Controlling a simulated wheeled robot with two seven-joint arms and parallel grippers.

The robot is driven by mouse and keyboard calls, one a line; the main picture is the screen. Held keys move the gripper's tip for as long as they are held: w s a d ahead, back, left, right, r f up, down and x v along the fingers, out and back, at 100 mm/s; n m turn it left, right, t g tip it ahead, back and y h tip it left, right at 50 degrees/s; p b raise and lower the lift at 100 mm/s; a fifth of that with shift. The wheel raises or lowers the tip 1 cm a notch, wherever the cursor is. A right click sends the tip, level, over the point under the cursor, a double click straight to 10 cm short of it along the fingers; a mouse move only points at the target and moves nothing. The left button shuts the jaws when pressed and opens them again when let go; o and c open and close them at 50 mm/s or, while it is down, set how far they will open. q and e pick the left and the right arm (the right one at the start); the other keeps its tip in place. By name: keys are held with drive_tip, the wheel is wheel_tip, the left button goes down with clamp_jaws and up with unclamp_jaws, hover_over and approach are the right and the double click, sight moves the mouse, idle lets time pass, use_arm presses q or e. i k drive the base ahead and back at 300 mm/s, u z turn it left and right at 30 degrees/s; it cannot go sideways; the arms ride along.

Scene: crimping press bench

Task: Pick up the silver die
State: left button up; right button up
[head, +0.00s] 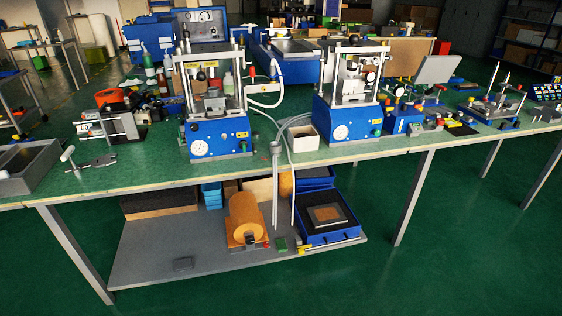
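I cannot tell for sure which thing is the silver die. A small grey block (213,101) sits inside the left blue press (221,137), between its posts. A silver-grey metal tool (92,163) with an upright handle lies on the green bench top at the left. Neither of my grippers is in view.
The green bench (290,165) runs across the view. A second blue press (345,117) stands right of the first, with a white box (304,138) between them. A grey tray (28,168) is at the far left. The lower shelf (150,245) holds an orange roll (246,217) and blue tray (328,235).

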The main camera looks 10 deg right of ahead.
sight(275, 146)
drive_tip(key=u, duration=0.5)
drive_tip(key=i, duration=1.45)
drive_tip(key=z, duration=0.65)
